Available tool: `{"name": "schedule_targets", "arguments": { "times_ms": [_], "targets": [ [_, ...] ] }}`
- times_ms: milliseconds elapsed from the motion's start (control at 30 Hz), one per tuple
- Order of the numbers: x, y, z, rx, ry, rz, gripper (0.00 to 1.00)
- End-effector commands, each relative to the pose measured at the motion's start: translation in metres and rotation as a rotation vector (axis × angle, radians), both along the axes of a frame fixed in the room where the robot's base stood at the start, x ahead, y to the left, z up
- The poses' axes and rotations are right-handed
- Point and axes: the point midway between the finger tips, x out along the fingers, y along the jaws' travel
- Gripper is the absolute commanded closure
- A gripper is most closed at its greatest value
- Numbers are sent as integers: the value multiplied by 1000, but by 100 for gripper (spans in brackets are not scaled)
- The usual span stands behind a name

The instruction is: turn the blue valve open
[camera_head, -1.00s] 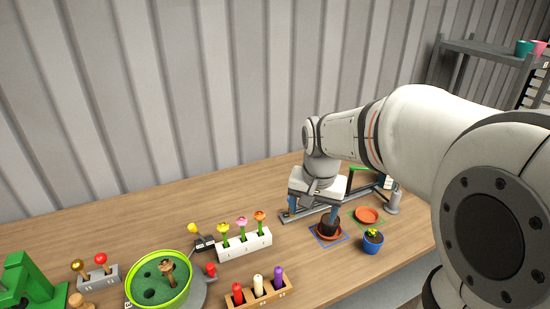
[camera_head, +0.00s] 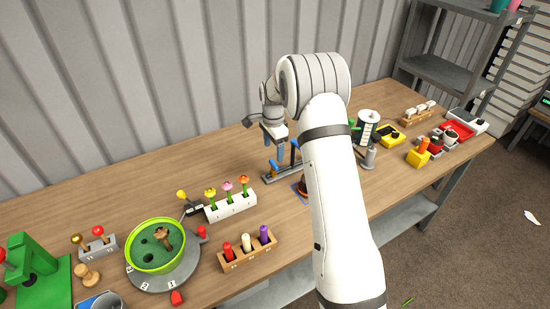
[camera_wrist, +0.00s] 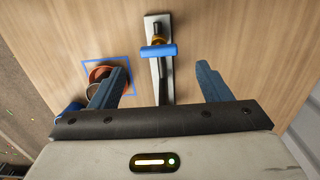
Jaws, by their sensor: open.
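The blue valve (camera_wrist: 158,52) has a bar handle lying crosswise over a narrow grey rail (camera_wrist: 155,22), with a brass-coloured part beside it, in the wrist view. In the head view the blue handle (camera_head: 273,165) looks small near the left end of the rail. My gripper (camera_wrist: 166,78) is open and empty, its two blue fingers wide apart. The handle shows ahead of the fingers, roughly midway between them, and I see no contact. In the head view my gripper (camera_head: 275,145) hangs fingers down above the rail.
A terracotta pot (camera_wrist: 101,73) in a blue outlined square and a dark blue pot (camera_wrist: 68,108) are near the left finger. A white flower holder (camera_head: 230,206) stands left of the rail, with a candle block (camera_head: 248,250) in front. A grey post (camera_head: 370,157) is to the right.

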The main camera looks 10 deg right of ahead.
Motion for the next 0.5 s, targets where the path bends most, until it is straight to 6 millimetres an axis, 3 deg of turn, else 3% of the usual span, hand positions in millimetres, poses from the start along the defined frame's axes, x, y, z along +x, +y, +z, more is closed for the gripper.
{"name": "schedule_targets", "arguments": {
  "times_ms": [300, 500],
  "targets": [
    [-1, -1, -48, 0, 4, 1, 29],
    [-1, -1, -59, 0, 1, 2, 29]
  ]
}}
